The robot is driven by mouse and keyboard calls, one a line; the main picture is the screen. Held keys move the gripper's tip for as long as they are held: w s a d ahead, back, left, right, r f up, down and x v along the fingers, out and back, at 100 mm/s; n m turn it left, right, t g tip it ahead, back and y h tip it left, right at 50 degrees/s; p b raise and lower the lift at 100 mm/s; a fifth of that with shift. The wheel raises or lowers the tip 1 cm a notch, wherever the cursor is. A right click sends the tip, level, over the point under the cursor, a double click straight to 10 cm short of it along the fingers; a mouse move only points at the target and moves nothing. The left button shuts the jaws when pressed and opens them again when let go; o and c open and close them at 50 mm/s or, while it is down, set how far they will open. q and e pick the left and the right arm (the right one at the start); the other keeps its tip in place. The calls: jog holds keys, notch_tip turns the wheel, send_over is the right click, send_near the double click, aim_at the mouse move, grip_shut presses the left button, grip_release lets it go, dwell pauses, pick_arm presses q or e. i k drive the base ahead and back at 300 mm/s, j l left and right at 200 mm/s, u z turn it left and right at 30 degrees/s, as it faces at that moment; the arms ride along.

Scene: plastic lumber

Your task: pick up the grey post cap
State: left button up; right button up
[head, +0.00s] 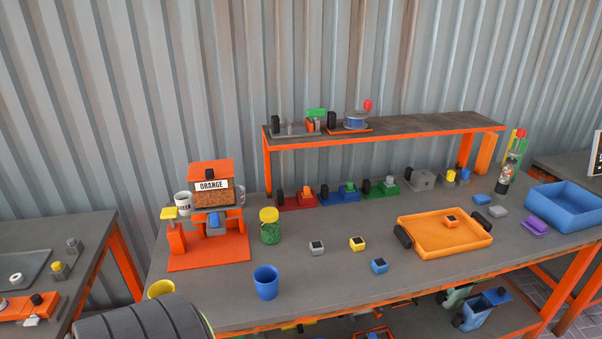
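The grey post cap (317,248) is a small light grey block with a dark square top. It sits upright on the grey workbench (335,290), left of a similar yellow cap (358,243) and up and left of a similar blue cap (379,265). Nothing touches it, and it is fully visible. An orange cap (451,220) of the same kind lies in the orange tray (425,247). Neither of my grippers shows in the head view.
An orange dispenser stand (210,258) is farther left. A raised shelf (400,132) spans the back. A blue bin (563,205) sits at right.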

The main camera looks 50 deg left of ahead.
aim_at(316, 247)
jog(key=u, duration=1.55)
jog(key=i+l+u, duration=0.1)
jog(key=u, duration=0.55)
jog(key=l, duration=0.1)
